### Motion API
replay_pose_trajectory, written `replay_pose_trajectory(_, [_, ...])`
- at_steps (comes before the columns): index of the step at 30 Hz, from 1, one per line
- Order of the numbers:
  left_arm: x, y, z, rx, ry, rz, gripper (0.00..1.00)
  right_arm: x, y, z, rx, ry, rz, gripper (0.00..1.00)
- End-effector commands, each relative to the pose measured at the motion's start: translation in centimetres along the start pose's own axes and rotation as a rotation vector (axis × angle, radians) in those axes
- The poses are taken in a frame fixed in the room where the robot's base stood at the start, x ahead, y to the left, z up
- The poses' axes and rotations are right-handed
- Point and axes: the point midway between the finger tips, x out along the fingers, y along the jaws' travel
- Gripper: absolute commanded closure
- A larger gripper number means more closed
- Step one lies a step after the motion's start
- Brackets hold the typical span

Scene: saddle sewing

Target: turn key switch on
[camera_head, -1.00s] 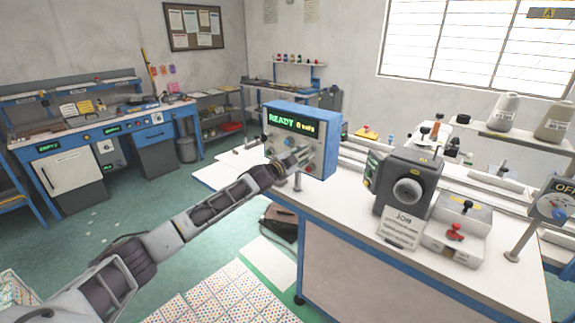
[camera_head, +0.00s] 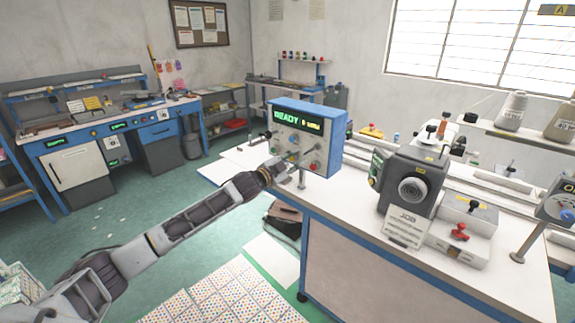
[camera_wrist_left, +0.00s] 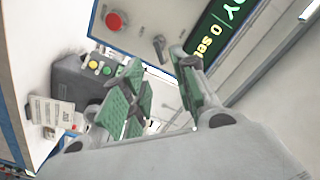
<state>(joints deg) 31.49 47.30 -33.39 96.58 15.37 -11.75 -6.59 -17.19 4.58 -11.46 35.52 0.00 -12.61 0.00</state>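A blue box with a pale front panel (camera_head: 306,138) stands at the near left corner of the white table. Its green display (camera_head: 297,121) reads READY. A small metal switch (camera_wrist_left: 159,47) sits on this panel, between the display and a red button (camera_wrist_left: 115,20) in the left wrist view; I cannot tell for sure that it is the key switch, nor its setting. My left gripper (camera_head: 282,163) is just in front of the panel's lower left. In the left wrist view, its green-padded fingers (camera_wrist_left: 160,95) are apart with nothing between them. My right gripper is out of view.
A dark grey machine (camera_head: 410,185) with a JOB card stands right of the box. A smaller box with a red knob (camera_head: 460,231) is beside it. A post-mounted dial box (camera_head: 560,203) is at the right edge.

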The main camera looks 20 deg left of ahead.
Motion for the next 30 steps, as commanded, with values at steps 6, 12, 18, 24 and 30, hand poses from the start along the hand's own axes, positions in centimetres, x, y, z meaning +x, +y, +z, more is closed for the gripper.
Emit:
replay_pose_trajectory(6, [-1.7, 0.1, 0.1, 0.002, -0.002, 0.001, 0.71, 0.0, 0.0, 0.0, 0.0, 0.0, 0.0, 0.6])
replay_pose_trajectory(12, [-2.8, 0.1, 0.1, 0.001, -0.001, 0.001, 0.71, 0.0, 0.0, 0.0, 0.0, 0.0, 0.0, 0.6])
replay_pose_trajectory(18, [-3.4, 0.1, 0.0, 0.001, -0.001, 0.001, 0.71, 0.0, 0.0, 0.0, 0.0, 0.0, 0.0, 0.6])
replay_pose_trajectory(24, [-3.5, 0.0, 0.0, 0.001, -0.001, 0.001, 0.71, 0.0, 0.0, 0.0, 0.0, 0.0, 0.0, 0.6])
replay_pose_trajectory(30, [-3.5, 0.0, 0.0, 0.001, 0.0, 0.001, 0.71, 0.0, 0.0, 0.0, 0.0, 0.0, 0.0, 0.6])
